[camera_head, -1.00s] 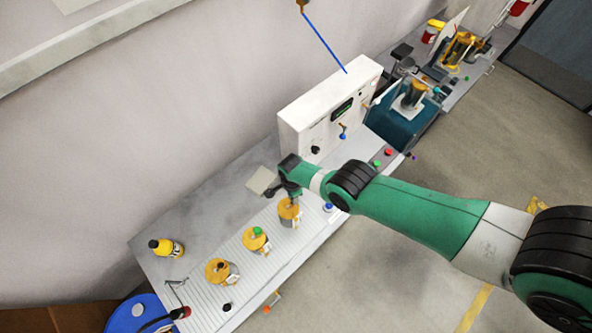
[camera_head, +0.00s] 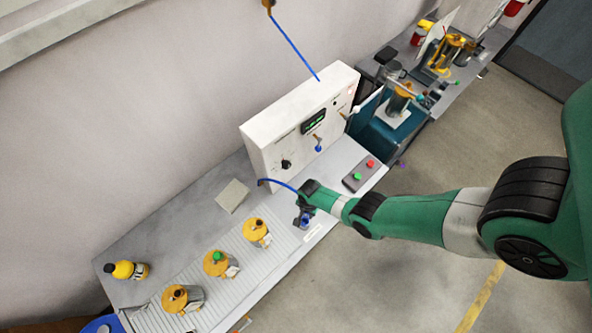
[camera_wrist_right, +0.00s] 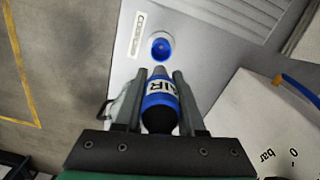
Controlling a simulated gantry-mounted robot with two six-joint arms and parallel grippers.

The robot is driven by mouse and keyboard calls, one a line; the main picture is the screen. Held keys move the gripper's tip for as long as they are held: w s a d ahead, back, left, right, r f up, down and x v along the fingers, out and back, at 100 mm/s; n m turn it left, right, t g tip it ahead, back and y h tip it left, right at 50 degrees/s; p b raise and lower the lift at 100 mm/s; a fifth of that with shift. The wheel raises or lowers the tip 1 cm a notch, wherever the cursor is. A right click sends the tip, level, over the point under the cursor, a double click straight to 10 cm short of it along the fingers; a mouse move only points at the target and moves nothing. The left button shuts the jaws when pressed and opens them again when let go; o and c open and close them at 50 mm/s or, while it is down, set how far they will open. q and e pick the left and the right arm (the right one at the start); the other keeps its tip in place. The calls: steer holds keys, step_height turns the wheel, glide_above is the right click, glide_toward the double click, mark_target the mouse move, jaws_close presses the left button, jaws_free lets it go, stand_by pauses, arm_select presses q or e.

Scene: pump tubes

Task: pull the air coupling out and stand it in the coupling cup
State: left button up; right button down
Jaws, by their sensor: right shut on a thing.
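My right gripper (camera_head: 303,216) is at the front of the bench, below the white panel box. In the right wrist view, its fingers (camera_wrist_right: 160,78) are shut on the air coupling (camera_wrist_right: 159,99), a blue and black piece marked AIR. The coupling cup (camera_wrist_right: 161,46), a round holder with a blue inside, is just beyond the fingertips beside a printed label (camera_wrist_right: 138,33). The cup looks empty, and the coupling appears apart from it. In the head view the gripper hides most of the coupling and the cup. My left gripper is not in view.
The white panel box (camera_head: 288,138) stands close by, with a curved blue hose (camera_head: 278,183) near its foot. Several yellow-topped pumps (camera_head: 257,232) stand on the ribbed strip to the left. A button box (camera_head: 360,175) sits to the right. A grey plate (camera_head: 232,196) lies near the box.

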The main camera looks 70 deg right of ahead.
steer(key=shift+w+a, duration=0.1)
steer(key=shift+a, duration=0.1)
step_height(320, 180, down, 6)
steer(key=b, duration=0.5)
steer(key=shift+b, duration=0.4)
steer(key=shift+f+b, duration=0.95)
steer(key=shift+b, duration=0.05)
stand_by(0.9)
steer(key=c, duration=0.8)
jaws_free()
steer(key=shift+r, duration=0.1)
steer(key=o, duration=0.4)
steer(key=shift+c, duration=0.2)
step_height(320, 180, up, 12)
steer(key=p, duration=1.2)
